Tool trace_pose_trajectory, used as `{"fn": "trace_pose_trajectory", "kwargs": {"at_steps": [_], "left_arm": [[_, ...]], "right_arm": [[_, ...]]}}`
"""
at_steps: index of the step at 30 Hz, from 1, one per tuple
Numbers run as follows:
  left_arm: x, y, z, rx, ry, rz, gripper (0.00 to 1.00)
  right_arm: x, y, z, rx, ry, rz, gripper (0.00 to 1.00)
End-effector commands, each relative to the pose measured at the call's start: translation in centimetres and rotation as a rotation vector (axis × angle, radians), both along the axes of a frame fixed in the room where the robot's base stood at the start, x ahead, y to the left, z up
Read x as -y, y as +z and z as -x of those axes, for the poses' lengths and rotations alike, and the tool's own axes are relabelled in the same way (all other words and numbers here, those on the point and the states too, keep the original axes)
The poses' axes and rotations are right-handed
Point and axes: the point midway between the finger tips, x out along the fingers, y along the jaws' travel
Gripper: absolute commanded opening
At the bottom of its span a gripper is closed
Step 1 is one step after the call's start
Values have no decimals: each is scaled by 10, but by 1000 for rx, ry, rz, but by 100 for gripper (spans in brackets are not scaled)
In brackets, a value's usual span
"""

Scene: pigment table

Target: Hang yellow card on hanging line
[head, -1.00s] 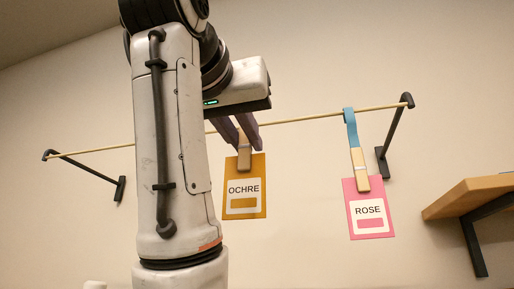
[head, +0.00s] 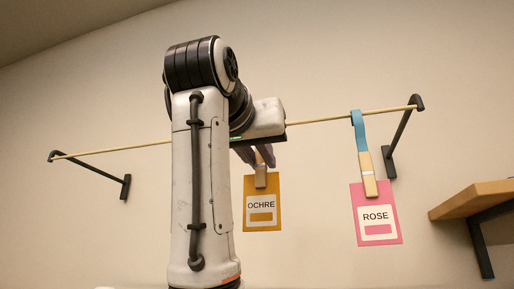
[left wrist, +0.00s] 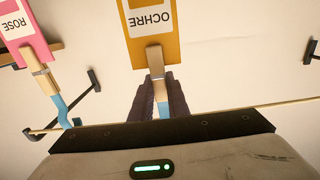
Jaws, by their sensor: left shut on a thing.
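The yellow card (head: 249,219), labelled OCHRE, hangs upright from a wooden clip (head: 261,181). My left gripper (head: 256,158) is shut on the clip's blue strap (left wrist: 163,108), which shows between the dark fingers in the left wrist view. The card (left wrist: 138,50) appears upside down there, with the clip below it. The hanging line (head: 345,117) runs just behind my left gripper, which hides part of it. I cannot tell whether the strap touches the line. My right gripper is out of view.
A pink ROSE card (head: 392,233) hangs from the line by a clip and blue strap (head: 359,130), to the right. Dark wall brackets (head: 404,135) hold the line's ends. A wooden shelf (head: 472,200) juts out at the right. The line's left part is free.

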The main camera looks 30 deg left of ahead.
Motion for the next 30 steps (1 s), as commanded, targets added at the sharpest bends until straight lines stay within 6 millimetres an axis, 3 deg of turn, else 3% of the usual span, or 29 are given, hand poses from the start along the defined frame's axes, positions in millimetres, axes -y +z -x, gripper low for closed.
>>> {"fn": "trace_pose_trajectory", "kwargs": {"at_steps": [6,15,29,30], "left_arm": [[-5,-2,-17,-1,0,0,0],[-4,-23,-15,1,0,0,0],[-4,-25,-15,1,0,0,0],[-4,-25,-15,1,0,0,22]], "right_arm": [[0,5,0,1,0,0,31],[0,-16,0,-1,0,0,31],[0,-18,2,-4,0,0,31],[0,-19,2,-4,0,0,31]]}}
